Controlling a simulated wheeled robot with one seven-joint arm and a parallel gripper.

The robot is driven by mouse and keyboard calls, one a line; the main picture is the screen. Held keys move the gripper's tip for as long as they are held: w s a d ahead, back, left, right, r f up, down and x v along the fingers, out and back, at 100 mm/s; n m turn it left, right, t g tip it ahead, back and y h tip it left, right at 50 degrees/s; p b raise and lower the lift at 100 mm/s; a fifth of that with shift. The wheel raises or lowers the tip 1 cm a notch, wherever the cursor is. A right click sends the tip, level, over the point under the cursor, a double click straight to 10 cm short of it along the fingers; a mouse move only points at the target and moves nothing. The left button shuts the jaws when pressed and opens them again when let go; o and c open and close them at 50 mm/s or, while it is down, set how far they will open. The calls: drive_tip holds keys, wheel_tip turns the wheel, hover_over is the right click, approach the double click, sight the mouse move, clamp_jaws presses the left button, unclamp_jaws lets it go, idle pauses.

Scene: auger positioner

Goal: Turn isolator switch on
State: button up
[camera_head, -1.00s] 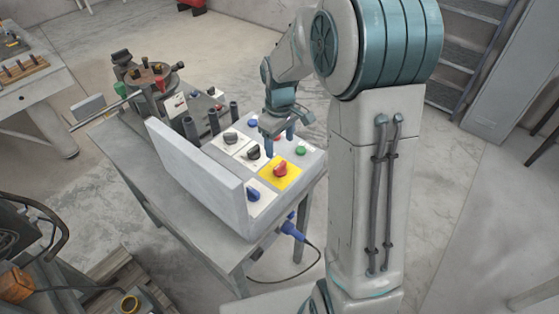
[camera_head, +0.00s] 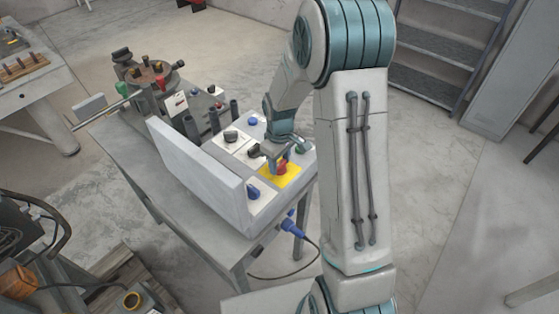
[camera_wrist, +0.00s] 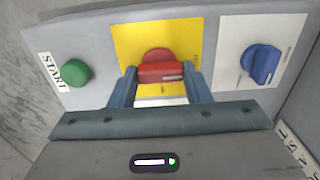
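The isolator switch is a red rotary knob (camera_wrist: 160,70) on a yellow plate (camera_wrist: 128,38) on the grey control box. In the wrist view its grip bar lies crosswise between my two fingers. In the head view the yellow plate (camera_head: 291,180) shows below my gripper (camera_head: 277,166), which partly hides the red knob. My gripper (camera_wrist: 160,88) has its blue fingers apart, one on each side of the knob's bar. They are very close to the bar's ends; I cannot tell whether they touch it.
A green START button (camera_wrist: 75,72) and a blue knob (camera_wrist: 261,64) flank the yellow plate. Black knobs (camera_head: 231,136) sit farther back on the box. A grey upright panel (camera_head: 196,165) stands along its left side. A blue plug with a cable (camera_head: 291,228) hangs below.

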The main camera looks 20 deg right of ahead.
drive_tip(key=shift+c, duration=1.2)
drive_tip(key=m+b, duration=0.2)
drive_tip(key=m, duration=0.1)
drive_tip(key=shift+f+m+b, duration=0.15)
drive_tip(key=shift+m+b, duration=0.2)
drive_tip(key=shift+m, duration=0.05)
drive_tip(key=m+b, duration=0.1)
drive_tip(key=m, duration=0.3)
drive_tip(key=shift+m+b, duration=0.3)
drive_tip(key=shift+b, duration=0.1)
drive_tip(key=m, duration=0.4)
drive_tip(key=shift+b, duration=0.4)
drive_tip(key=shift+m, duration=2.8)
drive_tip(key=o, duration=1)
